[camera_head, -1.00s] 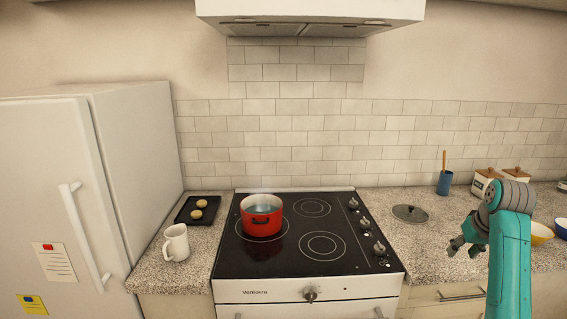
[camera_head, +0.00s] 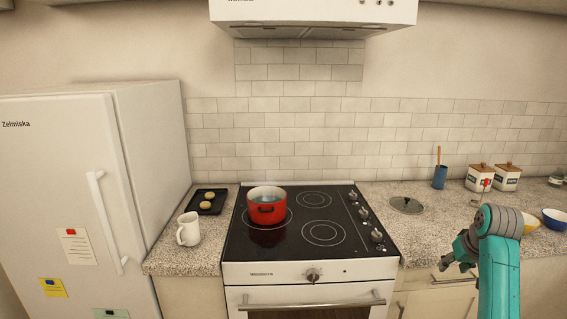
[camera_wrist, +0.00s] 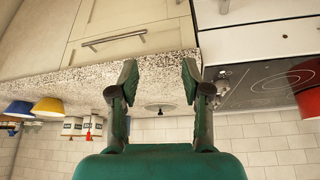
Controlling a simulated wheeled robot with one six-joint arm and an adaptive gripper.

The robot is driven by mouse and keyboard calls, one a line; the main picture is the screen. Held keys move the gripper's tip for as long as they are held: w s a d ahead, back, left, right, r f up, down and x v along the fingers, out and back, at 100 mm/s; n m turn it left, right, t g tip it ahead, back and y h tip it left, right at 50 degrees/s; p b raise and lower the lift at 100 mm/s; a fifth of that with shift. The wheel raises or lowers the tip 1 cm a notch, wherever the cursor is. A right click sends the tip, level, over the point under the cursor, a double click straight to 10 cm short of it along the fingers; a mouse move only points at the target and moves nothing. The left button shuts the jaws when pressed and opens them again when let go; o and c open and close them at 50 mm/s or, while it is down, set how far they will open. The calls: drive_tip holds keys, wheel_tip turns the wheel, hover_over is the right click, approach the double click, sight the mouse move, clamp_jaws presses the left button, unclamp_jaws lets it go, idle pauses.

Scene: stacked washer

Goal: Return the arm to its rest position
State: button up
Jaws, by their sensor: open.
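My gripper (camera_head: 452,262) is at the lower right of the head view, in front of the right-hand counter and near its front edge. Its teal arm stands below and to the right of it. In the wrist view my gripper (camera_wrist: 158,75) shows its two dark green fingers wide apart, with nothing between them. The wrist view is upside down. The speckled counter (camera_wrist: 85,85) and a glass lid (camera_wrist: 160,108) show beyond the fingers.
A white mug (camera_head: 188,229) and a tray (camera_head: 207,203) stand left of the stove. A blue cup (camera_head: 439,177), canisters (camera_head: 480,177) and bowls (camera_head: 554,219) are on the right counter.

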drive_tip(key=s+a+f+t, duration=0.1)
drive_tip(key=s+a+f, duration=0.2)
drive_tip(key=f, duration=0.4)
drive_tip(key=s+a+f, duration=0.2)
drive_tip(key=a+f, duration=0.2)
drive_tip(key=f, duration=0.3)
drive_tip(key=s+a+f+t, duration=0.1)
drive_tip(key=s+a+f, duration=0.2)
drive_tip(key=f, duration=0.5)
drive_tip(key=s+a+f+t, duration=0.1)
drive_tip(key=s+a+f, duration=0.35)
drive_tip(key=s, duration=0.35)
drive_tip(key=s+a+f+t, duration=0.1)
drive_tip(key=s+a+f, duration=0.35)
drive_tip(key=s, duration=0.35)
drive_tip(key=s+a+r+n+t, duration=0.1)
drive_tip(key=s+a+r+t, duration=0.15)
drive_tip(key=s, duration=0.75)
drive_tip(key=s+a+r+t, duration=0.15)
drive_tip(key=s+a, duration=0.25)
drive_tip(key=s, duration=0.6)
drive_tip(key=s+a+r+t+y, duration=0.1)
drive_tip(key=s+a+r, duration=0.1)
drive_tip(key=s+r, duration=1.1)
drive_tip(key=shift+s+a+r+n+t, duration=0.2)
drive_tip(key=shift+s+r+n+t, duration=0.15)
drive_tip(key=shift+r, duration=0.5)
